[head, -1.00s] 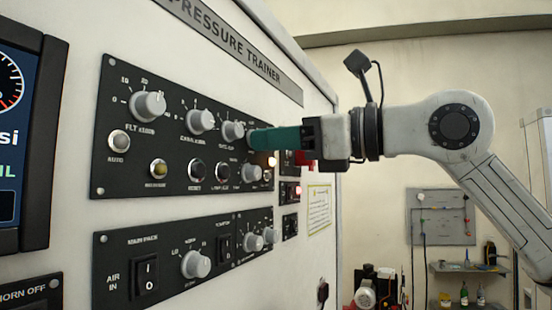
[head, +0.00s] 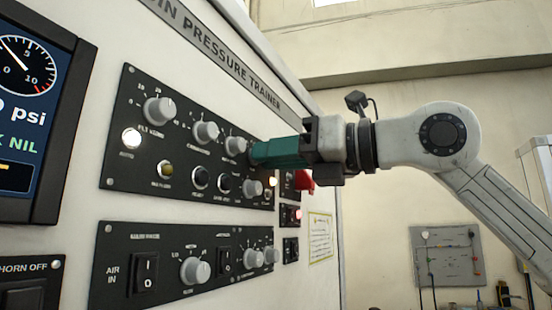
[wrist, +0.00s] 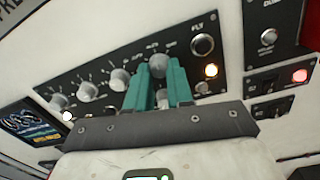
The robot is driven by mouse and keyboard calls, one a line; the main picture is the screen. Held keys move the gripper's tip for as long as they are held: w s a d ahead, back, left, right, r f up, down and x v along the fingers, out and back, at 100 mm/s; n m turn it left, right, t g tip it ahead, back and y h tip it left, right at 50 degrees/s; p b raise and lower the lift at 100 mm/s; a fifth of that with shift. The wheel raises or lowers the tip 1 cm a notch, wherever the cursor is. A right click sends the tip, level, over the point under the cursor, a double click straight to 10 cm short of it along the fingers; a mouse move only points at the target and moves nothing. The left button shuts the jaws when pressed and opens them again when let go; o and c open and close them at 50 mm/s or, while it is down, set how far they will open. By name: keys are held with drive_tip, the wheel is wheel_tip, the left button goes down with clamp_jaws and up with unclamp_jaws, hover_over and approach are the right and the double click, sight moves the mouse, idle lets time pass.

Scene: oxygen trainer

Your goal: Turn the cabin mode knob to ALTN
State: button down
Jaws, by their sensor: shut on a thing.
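The cabin mode knob (wrist: 157,66) is a grey round knob at the end of the upper panel's knob row. In the wrist view it sits between the two teal fingers of my gripper (wrist: 158,76), which is shut on it. In the head view my gripper (head: 256,153) reaches the panel from the right and hides this knob. Small lettering arcs around the knob in the wrist view, but I cannot tell which mark its pointer faces.
The black upper panel (head: 118,176) carries other knobs, including the flight altitude knob (head: 159,111), a lit white lamp (head: 131,139) and a lit amber lamp (wrist: 211,70). A lower panel (head: 112,252) has knobs and switches. A red guard (head: 303,181) is close beside my gripper.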

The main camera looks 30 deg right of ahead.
drive_tip(key=shift+r, duration=0.1)
drive_tip(key=c, duration=1)
unclamp_jaws()
drive_tip(key=b+v, duration=0.3)
drive_tip(key=v, duration=0.7)
drive_tip(key=shift+s+d, duration=0.2)
drive_tip(key=shift+s, duration=0.2)
